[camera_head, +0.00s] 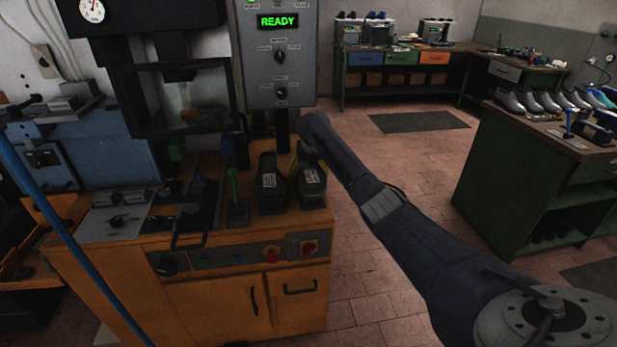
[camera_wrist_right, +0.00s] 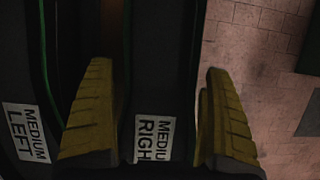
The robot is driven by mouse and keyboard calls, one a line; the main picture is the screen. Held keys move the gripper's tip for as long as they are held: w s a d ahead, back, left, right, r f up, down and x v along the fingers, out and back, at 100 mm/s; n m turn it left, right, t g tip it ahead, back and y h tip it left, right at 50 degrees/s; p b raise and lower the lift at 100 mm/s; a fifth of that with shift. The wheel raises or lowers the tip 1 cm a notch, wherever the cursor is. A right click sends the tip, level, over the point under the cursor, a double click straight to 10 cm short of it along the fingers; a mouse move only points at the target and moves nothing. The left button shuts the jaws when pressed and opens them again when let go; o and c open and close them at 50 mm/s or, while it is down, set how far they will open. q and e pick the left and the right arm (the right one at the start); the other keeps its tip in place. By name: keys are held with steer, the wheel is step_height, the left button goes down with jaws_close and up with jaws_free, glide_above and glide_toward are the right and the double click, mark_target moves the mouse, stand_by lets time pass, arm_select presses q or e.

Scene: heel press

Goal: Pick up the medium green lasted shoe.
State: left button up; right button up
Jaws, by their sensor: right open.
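Two dark shoe-shaped pieces stand side by side on the orange bench, the left one (camera_head: 268,183) and the right one (camera_head: 312,184), each with a white label. In the right wrist view the labels read MEDIUM LEFT on the left piece (camera_wrist_right: 20,85) and MEDIUM RIGHT, partly cut, on the right piece (camera_wrist_right: 160,90). Thin green lines edge the left piece; the dark light hides their main colour. My right gripper (camera_wrist_right: 157,75) is open, its yellow fingers on either side of the right piece. Contact cannot be told. My left gripper is out of view.
A press (camera_head: 175,95) and a grey control panel (camera_head: 280,55) showing READY stand behind. A small green-handled tool (camera_head: 235,190) is left of the pieces. A green table (camera_head: 520,190) with several shoes stands at right. The tiled floor (camera_head: 375,280) between is clear.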

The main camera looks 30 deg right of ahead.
steer(key=shift+w+f, duration=0.1)
steer(key=shift+f, duration=0.1)
steer(key=c, duration=1.5)
steer(key=shift+r, duration=0.1)
steer(key=shift+c, duration=0.8)
steer(key=shift+d, duration=0.1)
